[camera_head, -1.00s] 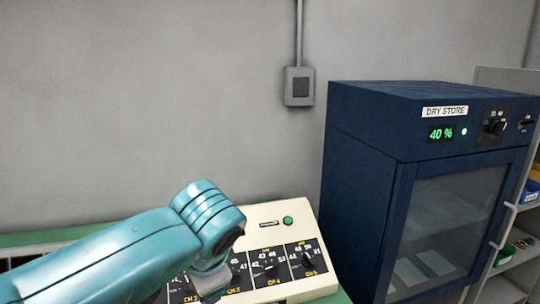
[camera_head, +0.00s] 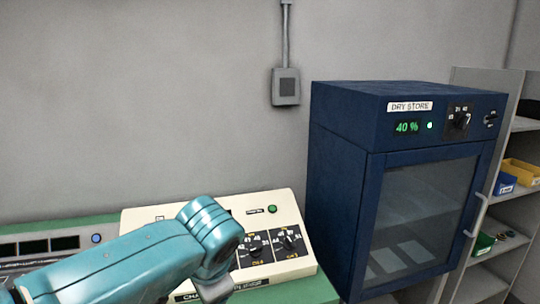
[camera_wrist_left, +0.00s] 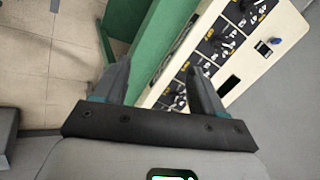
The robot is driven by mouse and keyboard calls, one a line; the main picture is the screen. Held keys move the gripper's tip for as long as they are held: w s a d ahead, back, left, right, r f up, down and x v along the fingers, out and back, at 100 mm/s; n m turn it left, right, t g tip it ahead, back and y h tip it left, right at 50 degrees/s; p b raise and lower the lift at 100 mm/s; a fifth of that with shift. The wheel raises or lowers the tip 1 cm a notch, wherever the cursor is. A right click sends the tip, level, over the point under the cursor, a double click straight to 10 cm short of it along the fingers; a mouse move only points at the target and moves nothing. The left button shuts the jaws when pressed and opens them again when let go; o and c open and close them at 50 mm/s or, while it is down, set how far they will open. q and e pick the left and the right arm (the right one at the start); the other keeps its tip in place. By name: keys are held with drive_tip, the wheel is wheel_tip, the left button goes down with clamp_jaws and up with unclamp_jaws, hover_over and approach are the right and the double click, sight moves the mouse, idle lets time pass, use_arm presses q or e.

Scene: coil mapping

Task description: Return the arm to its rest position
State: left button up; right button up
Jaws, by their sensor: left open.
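My left arm (camera_head: 120,262) is teal and reaches in from the left in the head view, in front of the cream control box (camera_head: 295,215). It hides part of the box's front. My left gripper (camera_wrist_left: 160,72) shows in the wrist view with its two dark fingers apart and nothing between them. The box's dials and cream edge show beyond the fingers in that view, and the green bench edge (camera_wrist_left: 160,45) runs behind the gap. In the head view the gripper is mostly hidden below the wrist. My right gripper is not in view.
A dark blue dry store cabinet (camera_head: 345,185) stands right of the box, its glass door closed and its display reading 40 %. Shelves with small bins (camera_head: 520,172) stand at the far right. A grey wall box (camera_head: 286,86) hangs above. Tiled floor (camera_wrist_left: 45,50) shows in the wrist view.

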use_arm(q)
drive_tip(key=s+d+f+n+g+h, duration=0.1)
drive_tip(key=s+f+n+g+h, duration=0.1)
drive_tip(key=f, duration=1.2)
drive_tip(key=s+d+f+n+g+h, duration=0.1)
drive_tip(key=s+f+g+h, duration=0.1)
drive_tip(key=f, duration=1.2)
drive_tip(key=s+a+f+n+h, duration=0.2)
drive_tip(key=s+f+n, duration=0.7)
drive_tip(key=s+f, duration=0.6)
drive_tip(key=shift+s+a+n, duration=0.3)
drive_tip(key=shift+s+a, duration=0.05)
drive_tip(key=shift+s, duration=0.55)
